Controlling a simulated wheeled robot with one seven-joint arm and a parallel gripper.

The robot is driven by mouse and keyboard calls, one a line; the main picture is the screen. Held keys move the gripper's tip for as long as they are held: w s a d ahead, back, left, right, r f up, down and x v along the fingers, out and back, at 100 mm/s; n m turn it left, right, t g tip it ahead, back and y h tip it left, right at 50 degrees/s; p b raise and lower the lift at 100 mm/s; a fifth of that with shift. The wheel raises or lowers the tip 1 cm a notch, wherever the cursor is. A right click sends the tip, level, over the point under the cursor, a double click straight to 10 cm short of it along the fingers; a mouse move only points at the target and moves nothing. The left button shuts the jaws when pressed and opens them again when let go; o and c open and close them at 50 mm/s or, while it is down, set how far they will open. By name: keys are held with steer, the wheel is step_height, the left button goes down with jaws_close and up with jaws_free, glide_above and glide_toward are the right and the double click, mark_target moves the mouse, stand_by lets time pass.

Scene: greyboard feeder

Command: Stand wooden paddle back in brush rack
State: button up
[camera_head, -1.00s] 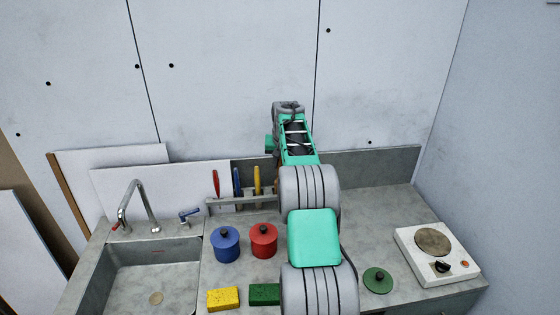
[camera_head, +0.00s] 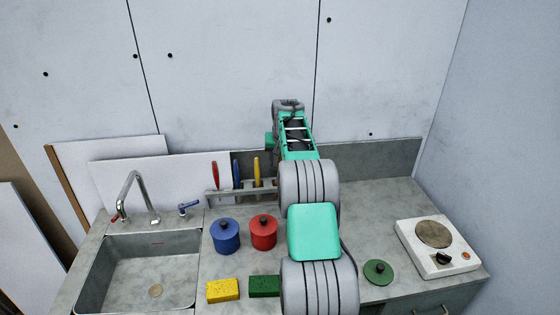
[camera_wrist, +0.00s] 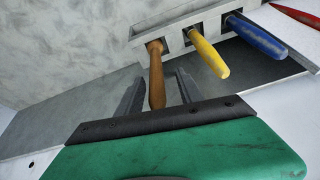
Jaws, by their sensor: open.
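The wooden paddle's brown handle (camera_wrist: 156,72) shows in the wrist view, with its far end in an opening of the grey brush rack (camera_wrist: 176,40). My gripper (camera_wrist: 160,76) is open, with one finger on each side of the handle and visible gaps between. The near end of the handle reaches the dark edge of my gripper body. The rack also shows in the head view (camera_head: 228,195), left of my arm.
A yellow-handled tool (camera_wrist: 207,53), a blue-handled one (camera_wrist: 257,38) and a red one (camera_wrist: 296,14) stand beside the paddle. Blue (camera_head: 225,237) and red (camera_head: 263,232) pots, sponges, a green lid (camera_head: 378,272) and a hotplate (camera_head: 437,246) are on the counter.

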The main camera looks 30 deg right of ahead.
steer(key=b+v, duration=0.1)
steer(key=v, duration=0.7)
steer(key=shift+b, duration=0.35)
steer(key=shift+f, duration=0.1)
